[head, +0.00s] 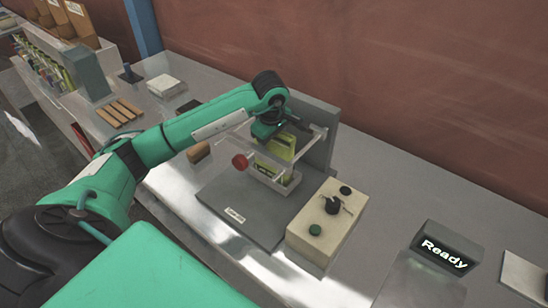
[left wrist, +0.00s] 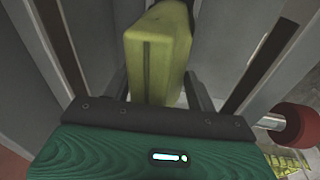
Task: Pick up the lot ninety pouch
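A yellow-green pouch (head: 281,147) stands upright in a small white tray (head: 279,183) of the filler machine. In the left wrist view the pouch (left wrist: 158,48) sits between the two dark fingers of my left gripper (left wrist: 158,85). The fingers lie close along both sides of it, and I cannot tell whether they press on it. In the head view my left gripper (head: 268,131) is above and beside the pouch, with its fingertips largely hidden. The lot label on the pouch is not readable. My right gripper is not in view.
A red knob (head: 240,162) and a clear frame surround the tray, with a grey back plate (head: 322,130) close behind. A beige control box (head: 327,222) stands to the right, then a display reading "Ready" (head: 444,253). A rack of pouches (head: 50,62) is at far left.

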